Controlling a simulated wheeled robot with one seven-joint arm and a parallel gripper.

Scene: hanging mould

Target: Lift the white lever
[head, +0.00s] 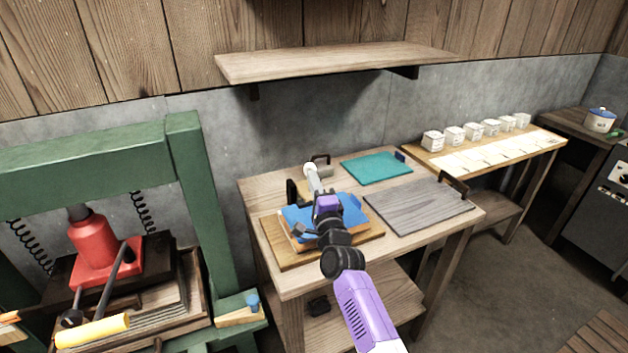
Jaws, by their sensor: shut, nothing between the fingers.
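The white lever (312,178) seems to be the pale rod with a round white end above the blue sheet, on the wooden table; its lower end is hidden behind my purple wrist. It stands nearly upright, tilted a little. My gripper (298,231) seems to be the small dark part left of my wrist, low over the blue sheet (291,214), below and left of the lever. It is shut with nothing in it. I cannot tell whether any part of my arm touches the lever.
The blue sheet lies on a wooden board (273,241) on the table. A teal mat (376,168) and a grey wooden board (420,206) lie to the right. A shelf (335,62) hangs above. A green press frame (200,200) stands close on the left.

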